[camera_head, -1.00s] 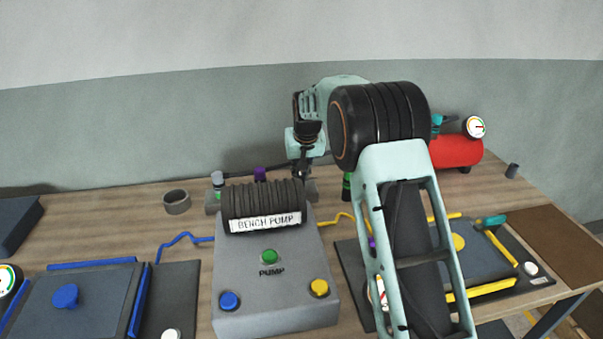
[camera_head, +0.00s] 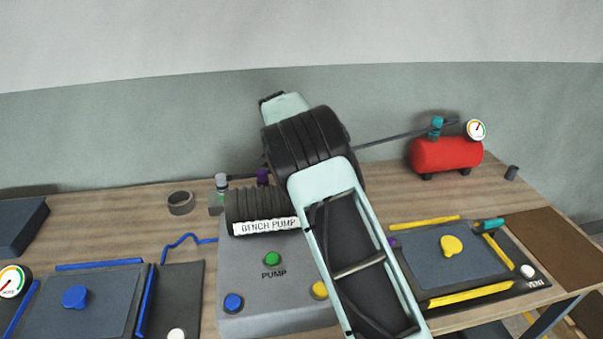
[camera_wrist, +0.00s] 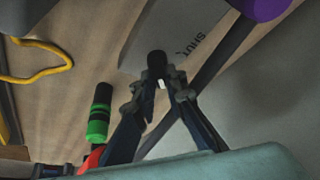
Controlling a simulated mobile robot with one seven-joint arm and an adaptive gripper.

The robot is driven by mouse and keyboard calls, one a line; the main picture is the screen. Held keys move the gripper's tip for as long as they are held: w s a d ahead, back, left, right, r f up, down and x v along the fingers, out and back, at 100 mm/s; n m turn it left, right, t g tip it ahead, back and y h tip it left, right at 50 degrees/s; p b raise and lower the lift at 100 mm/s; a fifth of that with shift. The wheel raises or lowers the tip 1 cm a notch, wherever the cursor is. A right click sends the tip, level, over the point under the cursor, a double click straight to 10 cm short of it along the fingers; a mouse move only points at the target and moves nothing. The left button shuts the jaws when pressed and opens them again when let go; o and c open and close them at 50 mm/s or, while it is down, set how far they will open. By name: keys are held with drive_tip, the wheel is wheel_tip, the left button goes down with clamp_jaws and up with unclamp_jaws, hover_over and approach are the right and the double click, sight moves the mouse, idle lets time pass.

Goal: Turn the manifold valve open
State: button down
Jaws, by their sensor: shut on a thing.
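In the wrist view, a grey block marked SHUT (camera_wrist: 170,32) lies beyond my fingertips. It seems to be part of the manifold. My gripper (camera_wrist: 161,88) has its fingertips together at a small black knob (camera_wrist: 156,62), which looks like the end of the valve handle. The fingers are shut on it. The rest of the handle and the OPEN side are hidden, so I cannot tell the valve's angle. In the head view my arm hides the gripper and most of the manifold; only its left end (camera_head: 216,205) shows behind the bench pump (camera_head: 262,262).
A green-banded black cylinder (camera_wrist: 98,115) stands near my fingers, and a purple cap (camera_wrist: 258,6) is beyond. A red tank (camera_head: 440,153) with a pipe (camera_head: 395,138) stands at the back right. Blue (camera_head: 85,295) and yellow-edged (camera_head: 445,262) moulds flank the pump.

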drive_tip(key=shift+s+f+m, duration=0.1)
drive_tip(key=shift+f+m, duration=0.15)
drive_tip(key=shift+m, duration=0.05)
drive_tip(key=c, duration=2)
unclamp_jaws()
drive_tip(key=shift+o, duration=0.2)
drive_tip(key=shift+r, duration=0.2)
drive_tip(key=v, duration=1.1)
drive_tip(key=shift+a+r, duration=0.2)
drive_tip(key=shift+r, duration=0.2)
